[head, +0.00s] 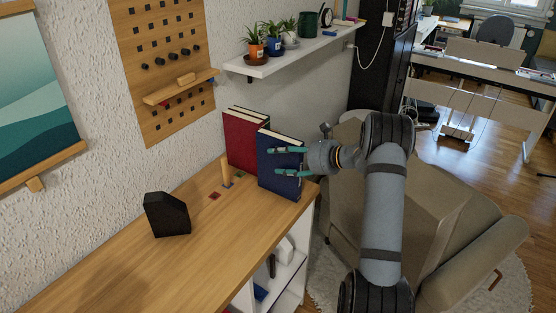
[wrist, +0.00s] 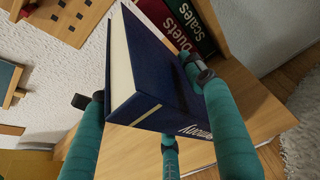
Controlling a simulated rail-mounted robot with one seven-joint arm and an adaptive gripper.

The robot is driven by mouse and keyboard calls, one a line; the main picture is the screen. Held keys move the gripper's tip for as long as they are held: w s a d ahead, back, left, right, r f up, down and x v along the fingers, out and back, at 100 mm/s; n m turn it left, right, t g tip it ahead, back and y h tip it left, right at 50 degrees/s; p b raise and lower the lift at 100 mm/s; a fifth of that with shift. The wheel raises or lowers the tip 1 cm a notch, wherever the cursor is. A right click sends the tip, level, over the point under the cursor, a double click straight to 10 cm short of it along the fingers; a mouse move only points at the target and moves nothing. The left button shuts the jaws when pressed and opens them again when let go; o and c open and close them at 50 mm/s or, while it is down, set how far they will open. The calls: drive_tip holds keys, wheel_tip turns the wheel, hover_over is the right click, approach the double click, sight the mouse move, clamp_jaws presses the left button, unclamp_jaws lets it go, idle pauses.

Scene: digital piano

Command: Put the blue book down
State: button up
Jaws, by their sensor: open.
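The blue book (head: 280,180) stands upright on the wooden cabinet top (head: 130,225), near its right end. It also shows in the wrist view (wrist: 150,65), with its spine and part of white lettering turned toward the camera. My gripper (head: 275,161) reaches in from the right, with its teal fingers at the upper part of the book. In the wrist view my gripper (wrist: 145,84) is open, with fingers on both sides of the book. A small contact between a finger and the cover cannot be ruled out.
A red book (head: 242,140) stands just behind the blue one; a green "Scales" book (wrist: 197,25) shows in the wrist view. A wooden post (head: 226,172) and a black block (head: 167,214) are to the left. A shelf (head: 300,48) with plants hangs above. An armchair (head: 450,210) stands right.

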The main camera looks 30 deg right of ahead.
sight(300, 158)
drive_tip(key=b+v, duration=0.2)
drive_tip(key=v, duration=0.8)
drive_tip(key=shift+s, duration=0.1)
drive_tip(key=shift+f, duration=0.1)
drive_tip(key=w+a+f+p, duration=0.1)
drive_tip(key=w+a+p, duration=0.1)
drive_tip(key=w+a, duration=0.3)
drive_tip(key=shift+w+a+f, duration=0.15)
drive_tip(key=shift+w+a, duration=0.2)
drive_tip(key=shift+w, duration=2)
